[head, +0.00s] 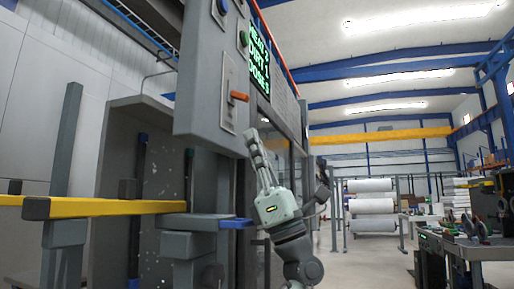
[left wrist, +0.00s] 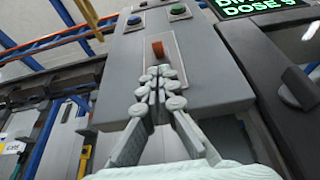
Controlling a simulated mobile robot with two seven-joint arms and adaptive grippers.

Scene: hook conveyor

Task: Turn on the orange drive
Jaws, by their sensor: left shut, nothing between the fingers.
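The orange drive switch (head: 238,96) is a small orange handle on a pale slotted plate on the front of a grey control cabinet (head: 200,95). In the left wrist view the orange handle (left wrist: 158,48) stands out in the upper middle of its plate. My left gripper (head: 251,136) is shut and empty, with its fingers pointing up, below and slightly right of the handle in the head view. In the left wrist view its closed fingertips (left wrist: 160,77) lie just below the handle in the picture; I cannot tell whether they touch it. My right gripper is not in view.
A green button (head: 243,38) and a blue button (left wrist: 134,20) sit above the switch. A display with green text (head: 259,62) is beside them. A yellow rail (head: 110,207) crosses at lower left. A workbench (head: 475,247) stands at right; open floor lies before it.

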